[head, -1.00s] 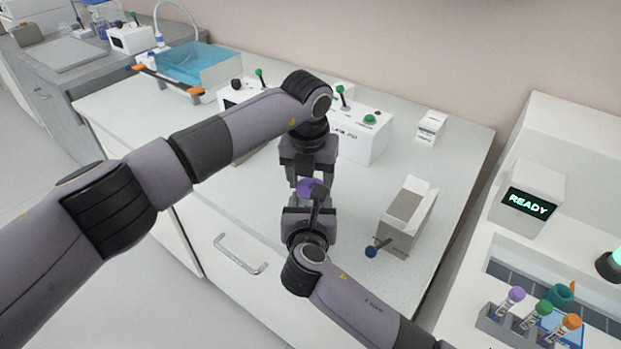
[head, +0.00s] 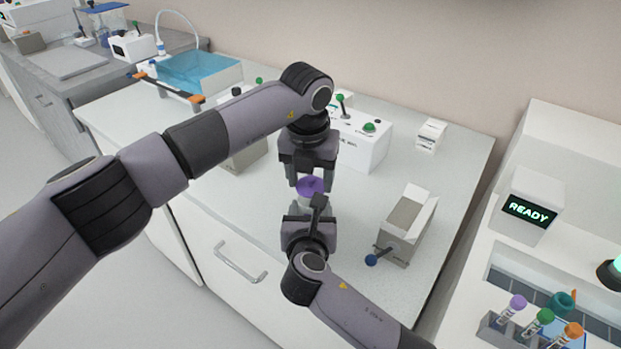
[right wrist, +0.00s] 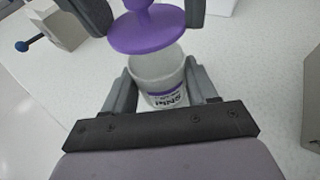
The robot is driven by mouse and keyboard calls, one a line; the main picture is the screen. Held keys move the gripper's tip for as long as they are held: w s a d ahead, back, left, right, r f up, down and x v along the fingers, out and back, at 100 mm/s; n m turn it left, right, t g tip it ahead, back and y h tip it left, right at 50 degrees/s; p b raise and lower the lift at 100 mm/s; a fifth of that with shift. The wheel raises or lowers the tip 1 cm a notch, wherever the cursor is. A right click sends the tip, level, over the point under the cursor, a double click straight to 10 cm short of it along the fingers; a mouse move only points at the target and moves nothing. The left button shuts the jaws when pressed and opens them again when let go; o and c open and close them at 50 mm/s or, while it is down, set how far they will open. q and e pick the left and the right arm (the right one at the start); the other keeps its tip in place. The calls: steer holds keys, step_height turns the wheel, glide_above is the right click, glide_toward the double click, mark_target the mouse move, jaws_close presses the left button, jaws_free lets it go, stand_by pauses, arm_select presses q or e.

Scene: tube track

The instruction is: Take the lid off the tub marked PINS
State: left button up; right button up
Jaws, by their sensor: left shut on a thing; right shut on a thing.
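The tub (right wrist: 165,88) is a translucent white cup with a purple-banded label whose upside-down print looks like PINS. My right gripper (right wrist: 160,92) is shut around its sides. The purple lid (right wrist: 148,34), a disc with a knob on top, is apart from the tub, just above its rim, so the tub's open mouth shows. The lid also shows in the head view (head: 310,186). My left gripper (head: 311,183) comes down from above and is shut on the lid's knob. In the head view my right gripper (head: 309,214) hides much of the tub.
A grey box with a white flap and a blue-knobbed lever (head: 408,226) stands right of the grippers. A white switch box (head: 365,140) with green knobs is behind. A rack of capped tubes (head: 520,330) is at lower right. The worktop's front left is clear.

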mark_target(311, 177)
arm_select(q)
step_height(311, 177, up, 3)
steer(key=shift+r, duration=0.15)
arm_select(e)
steer(key=o, duration=1.6)
arm_select(q)
steer(key=shift+s+r, duration=0.1)
